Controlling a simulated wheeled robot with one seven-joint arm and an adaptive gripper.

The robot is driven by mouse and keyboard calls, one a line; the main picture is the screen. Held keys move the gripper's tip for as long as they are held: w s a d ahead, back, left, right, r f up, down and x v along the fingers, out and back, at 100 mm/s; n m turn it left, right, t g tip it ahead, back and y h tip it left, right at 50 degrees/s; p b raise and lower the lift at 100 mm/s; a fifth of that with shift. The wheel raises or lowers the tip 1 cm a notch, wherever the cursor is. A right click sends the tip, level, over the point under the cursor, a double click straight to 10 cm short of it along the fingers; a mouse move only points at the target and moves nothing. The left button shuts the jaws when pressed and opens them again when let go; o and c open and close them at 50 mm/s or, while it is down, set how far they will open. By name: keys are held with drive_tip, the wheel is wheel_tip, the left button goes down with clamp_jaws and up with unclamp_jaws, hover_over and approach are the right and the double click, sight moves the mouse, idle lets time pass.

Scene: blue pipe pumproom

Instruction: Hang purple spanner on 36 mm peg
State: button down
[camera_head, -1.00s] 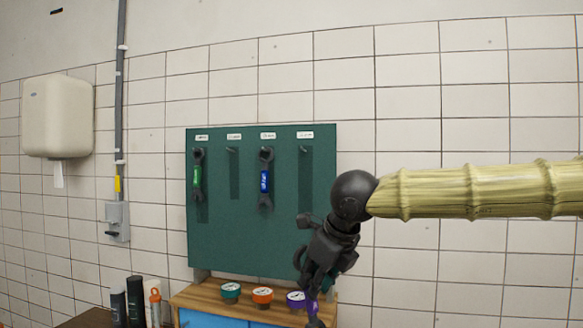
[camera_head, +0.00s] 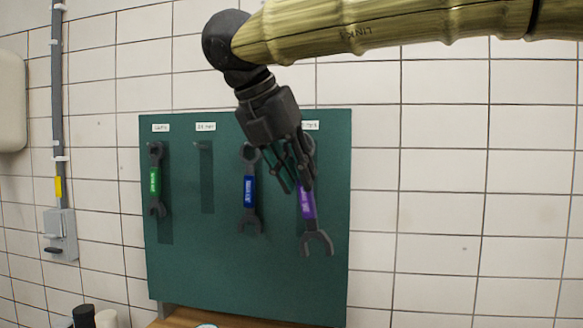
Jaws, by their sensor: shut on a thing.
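The purple spanner (camera_head: 308,205) hangs upright in front of the right end of the green pegboard (camera_head: 200,275), its open lower jaw (camera_head: 317,243) pointing down. My gripper (camera_head: 297,182) is shut on its upper part, and the fingers partly cover its top end. The rightmost label (camera_head: 311,125) shows just above, but its text is too small to read. The peg under it is hidden behind my gripper and the spanner. I cannot tell whether the spanner touches the peg or the board.
A green spanner (camera_head: 155,180) hangs at the far left and a blue spanner (camera_head: 249,190) just left of the purple one. The second peg (camera_head: 203,143) from the left is bare. A grey wall box (camera_head: 61,234) stands further left. The wall right of the board is clear.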

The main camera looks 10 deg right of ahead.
drive_tip(key=shift+w+d+p, duration=0.25)
drive_tip(key=shift+w+p, duration=0.1)
drive_tip(key=shift+w, duration=0.3)
drive_tip(key=shift+w+d+r, duration=0.1)
drive_tip(key=shift+w+d, duration=0.2)
drive_tip(key=shift+w, duration=0.05)
drive_tip(key=w+d+f+p, duration=0.1)
drive_tip(key=w+d+p, duration=0.1)
drive_tip(key=w, duration=0.4)
drive_tip(key=shift+w+d+f, duration=0.35)
idle(0.6)
idle(0.6)
drive_tip(key=c, duration=1.2)
unclamp_jaws()
drive_tip(key=shift+r, duration=0.1)
